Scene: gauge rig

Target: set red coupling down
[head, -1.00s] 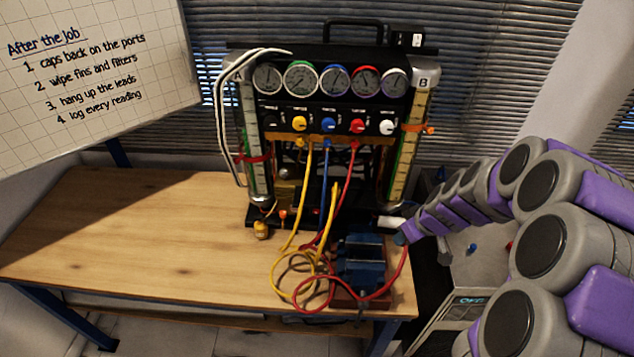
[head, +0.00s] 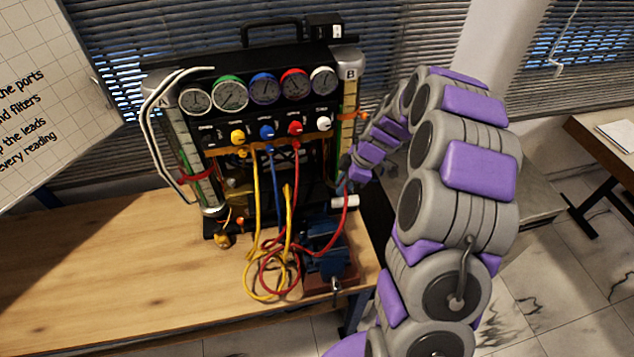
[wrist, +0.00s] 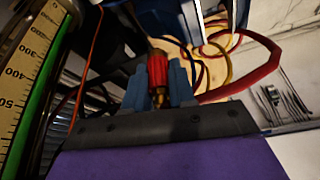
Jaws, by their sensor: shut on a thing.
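My gripper (wrist: 160,82) has its blue-grey fingers shut on the red coupling (wrist: 157,70), a red sleeve with a brass end, in the wrist view. In the head view my gripper (head: 346,176) is small and dark, beside the lower part of the right-hand tube B (head: 348,125); the coupling itself cannot be made out there. The red hose (head: 345,212) runs from near my gripper down past the blue vise (head: 322,250) on the bench. It also shows in the wrist view (wrist: 250,85).
The gauge rig (head: 262,110) stands at the back of the wooden bench (head: 120,275). Yellow, blue and red hoses loop in front of it. The bench's left side is clear. Tube B's scale (wrist: 30,70) is close in the wrist view.

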